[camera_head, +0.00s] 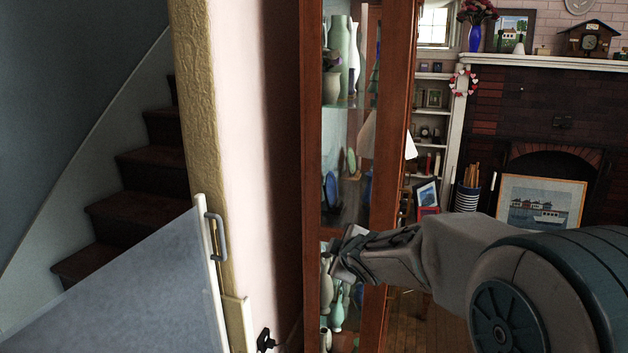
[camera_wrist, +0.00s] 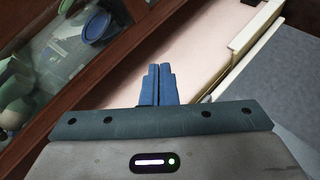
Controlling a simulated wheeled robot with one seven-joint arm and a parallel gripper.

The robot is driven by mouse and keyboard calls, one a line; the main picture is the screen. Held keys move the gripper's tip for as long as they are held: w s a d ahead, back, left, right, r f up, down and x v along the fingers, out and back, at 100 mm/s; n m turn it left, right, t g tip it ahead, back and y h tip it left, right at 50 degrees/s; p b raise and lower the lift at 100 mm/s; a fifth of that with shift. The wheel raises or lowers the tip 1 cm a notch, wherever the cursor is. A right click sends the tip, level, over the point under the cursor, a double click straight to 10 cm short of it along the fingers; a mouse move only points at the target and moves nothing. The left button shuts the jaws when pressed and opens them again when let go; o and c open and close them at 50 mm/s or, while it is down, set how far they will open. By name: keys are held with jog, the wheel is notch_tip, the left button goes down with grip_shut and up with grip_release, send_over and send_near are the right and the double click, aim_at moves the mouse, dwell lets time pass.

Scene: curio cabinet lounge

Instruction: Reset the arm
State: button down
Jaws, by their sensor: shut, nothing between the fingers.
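My gripper (camera_head: 343,257) is at the end of my arm, which reaches in from the right in the head view. It is in front of the wooden curio cabinet (camera_head: 312,170), near its lower part; I cannot tell whether they touch. In the wrist view the two blue fingers of my gripper (camera_wrist: 158,68) are together with nothing between them. They point toward a pale pink wall (camera_wrist: 200,55), with the cabinet's wooden frame (camera_wrist: 110,58) to their left.
The cabinet's glass shelves hold several vases (camera_head: 339,50). A grey panel (camera_head: 130,290) with a handle stands at the left, in front of dark stairs (camera_head: 140,205). At the right are a brick fireplace (camera_head: 500,110) and a leaning framed picture (camera_head: 540,203). Some wooden floor (camera_head: 408,318) shows below my arm.

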jog(key=s+d+m+g+h+p, duration=0.1)
jog(key=s+d+m+g+h, duration=0.1)
jog(key=s+d+m, duration=0.3)
jog(key=s+d+m+g+h, duration=0.1)
jog(key=s+d+m+h, duration=0.15)
jog(key=s, duration=0.55)
jog(key=s+d+f+m+g+y, duration=0.1)
jog(key=s+m+g, duration=0.2)
jog(key=s, duration=0.6)
jog(key=s+d+f+m+g+y+p, duration=0.1)
jog(key=s+m, duration=0.3)
jog(key=s, duration=0.5)
jog(key=shift+s+f+g, duration=0.35)
jog(key=shift+f+g, duration=0.3)
jog(key=shift+g, duration=0.25)
jog(key=shift+a, duration=0.1)
